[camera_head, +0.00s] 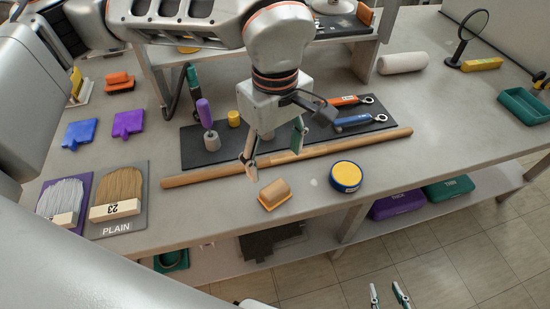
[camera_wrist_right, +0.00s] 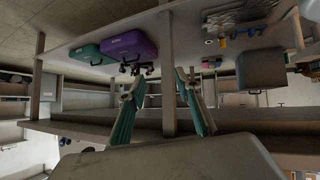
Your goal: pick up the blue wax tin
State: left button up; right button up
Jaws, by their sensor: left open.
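The blue wax tin (camera_head: 346,177) is a round tin with a yellow top and a blue side. It sits near the front edge of the workbench (camera_head: 215,215), in front of a long wooden rod (camera_head: 310,152). My left gripper (camera_head: 274,160) is open and empty, left of the tin and over the rod, apart from the tin. My right gripper (camera_head: 387,291) is low at the bottom of the head view, in front of the bench. In the right wrist view my right gripper (camera_wrist_right: 160,80) has its fingers apart with nothing held. I cannot make out the tin there.
A tan-topped orange block (camera_head: 275,194) stands left of the tin. A dark mat (camera_head: 200,156) behind the rod holds tools, including orange and blue wrenches (camera_head: 352,120). Purple (camera_head: 398,204) and green (camera_head: 448,188) cases lie on the lower shelf. Bench right of the tin is clear.

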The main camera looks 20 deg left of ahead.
aim_at(346, 176)
jog(key=k, duration=1)
